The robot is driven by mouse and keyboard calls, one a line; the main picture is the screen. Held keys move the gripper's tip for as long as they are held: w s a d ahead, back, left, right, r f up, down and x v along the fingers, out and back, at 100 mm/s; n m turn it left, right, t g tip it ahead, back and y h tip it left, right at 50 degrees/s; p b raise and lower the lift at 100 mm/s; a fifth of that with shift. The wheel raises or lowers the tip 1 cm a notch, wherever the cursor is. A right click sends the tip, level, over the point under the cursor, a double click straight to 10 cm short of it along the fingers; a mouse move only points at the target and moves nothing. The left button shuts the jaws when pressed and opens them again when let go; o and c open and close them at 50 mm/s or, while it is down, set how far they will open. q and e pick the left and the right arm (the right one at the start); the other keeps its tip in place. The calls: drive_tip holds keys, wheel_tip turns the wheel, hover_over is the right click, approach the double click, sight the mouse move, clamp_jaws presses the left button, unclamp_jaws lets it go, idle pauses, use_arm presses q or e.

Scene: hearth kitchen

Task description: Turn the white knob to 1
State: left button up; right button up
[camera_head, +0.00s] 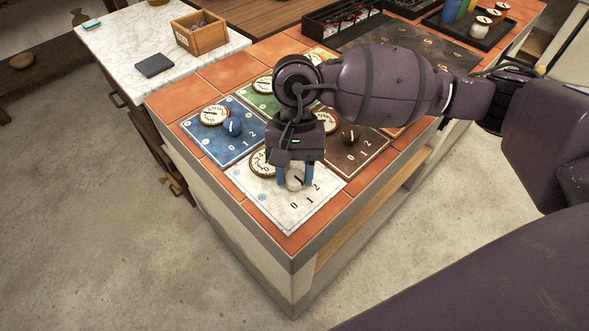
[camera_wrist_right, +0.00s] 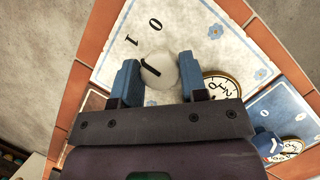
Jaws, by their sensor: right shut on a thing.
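The white knob (camera_head: 294,183) stands on a white plate (camera_head: 270,207) marked 0, 1 and 2, at the near corner of the tiled counter. My right gripper (camera_head: 294,177) points down, with its blue fingers shut on the knob's two sides. The knob (camera_wrist_right: 158,71) also shows between the fingers in the right wrist view, with a black pointer line directed up-left, roughly toward the 1; I cannot tell whether it lines up exactly. The 2 is hidden in that view. A round dial (camera_head: 262,163) on the plate is partly covered by the gripper. My left gripper is out of view.
A blue plate with a blue knob (camera_head: 232,128) lies to the left, and a brown plate with a brown knob (camera_head: 350,134) to the right. A green plate (camera_head: 255,97) is behind. A wooden box (camera_head: 200,37) stands on the marble table (camera_head: 125,47).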

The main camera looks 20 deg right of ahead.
drive_tip(key=o, duration=0.9)
drive_tip(key=shift+r, duration=0.1)
drive_tip(key=p+v, duration=0.1)
drive_tip(key=v, duration=0.9)
drive_tip(key=shift+r, duration=0.3)
